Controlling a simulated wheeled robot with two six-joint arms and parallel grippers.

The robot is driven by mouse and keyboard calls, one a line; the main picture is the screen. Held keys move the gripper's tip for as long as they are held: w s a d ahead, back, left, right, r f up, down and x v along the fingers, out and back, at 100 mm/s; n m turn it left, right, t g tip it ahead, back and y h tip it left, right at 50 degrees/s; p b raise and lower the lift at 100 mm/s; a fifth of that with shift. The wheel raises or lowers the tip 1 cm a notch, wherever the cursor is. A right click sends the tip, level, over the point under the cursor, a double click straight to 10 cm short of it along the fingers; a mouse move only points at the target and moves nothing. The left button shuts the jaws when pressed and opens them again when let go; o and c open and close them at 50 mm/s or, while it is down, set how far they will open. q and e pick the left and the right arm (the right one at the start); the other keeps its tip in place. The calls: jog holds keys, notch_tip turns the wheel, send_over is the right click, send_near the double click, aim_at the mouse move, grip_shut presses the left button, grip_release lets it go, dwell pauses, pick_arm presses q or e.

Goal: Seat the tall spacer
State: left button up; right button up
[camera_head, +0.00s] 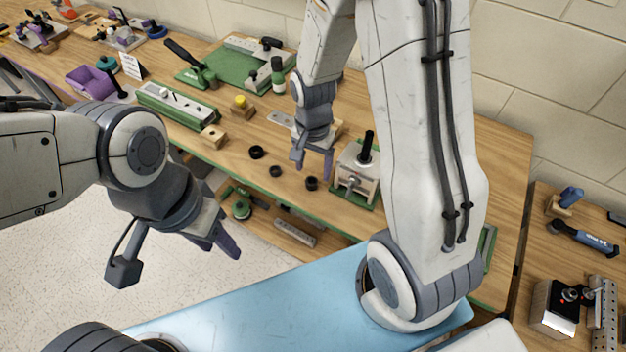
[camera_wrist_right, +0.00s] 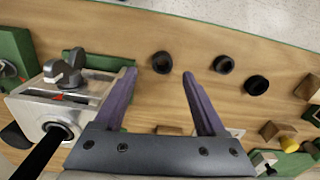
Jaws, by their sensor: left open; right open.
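Three black ring-shaped spacers lie on the wooden bench: one (camera_head: 311,183) nearest the metal fixture, a middle one (camera_head: 275,171) and one further left (camera_head: 256,152). The right wrist view shows them too, at left (camera_wrist_right: 162,62), middle (camera_wrist_right: 223,64) and right (camera_wrist_right: 256,85). I cannot tell surely which is tallest. The metal block fixture (camera_head: 345,182) has a black handle and a clamp knob; it also shows in the right wrist view (camera_wrist_right: 30,106). My right gripper (camera_head: 312,164) is open and empty above the bench, beside the fixture. My left gripper (camera_head: 225,240) is open and empty, off the bench's front edge.
A lower shelf holds a green round part (camera_head: 241,208). A second bench with tools (camera_head: 584,238) is at right. Bench around the spacers is clear.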

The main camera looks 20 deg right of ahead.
aim_at(311, 177)
jog(key=shift+w+a+f+p, duration=0.1)
jog(key=shift+f+p, duration=0.1)
jog(key=shift+f, duration=0.9)
jog(key=shift+w+a+f+p, duration=0.1)
jog(key=shift+f+p, duration=0.1)
jog(key=shift+f, duration=0.9)
grip_shut()
jog(key=shift+r, duration=0.15)
